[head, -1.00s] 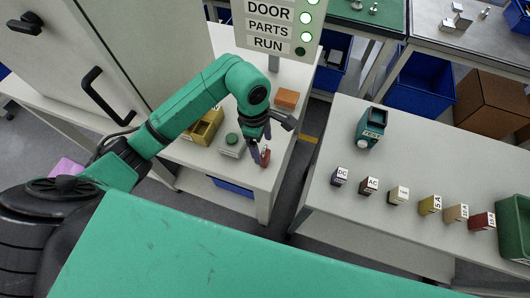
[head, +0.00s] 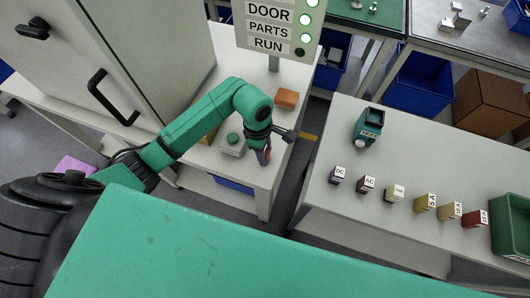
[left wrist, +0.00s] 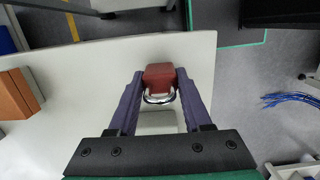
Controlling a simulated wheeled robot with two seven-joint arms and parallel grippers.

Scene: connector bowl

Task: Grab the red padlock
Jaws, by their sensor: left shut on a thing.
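The red padlock (left wrist: 160,72) sits between the purple fingers of my left gripper (left wrist: 161,84) in the left wrist view. Its silver shackle points back toward the palm. The fingers are shut on the sides of its red body. In the head view my left gripper (head: 263,156) is over the right part of the white table on the left. There the padlock is mostly hidden by the fingers. I cannot tell whether it still touches the table. My right gripper is not in view.
A grey box with a green button (head: 232,145) stands just left of the gripper. An orange block (head: 287,98) lies behind it. A gap separates this table from the right one, which holds a teal device (head: 369,125) and several labelled blocks.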

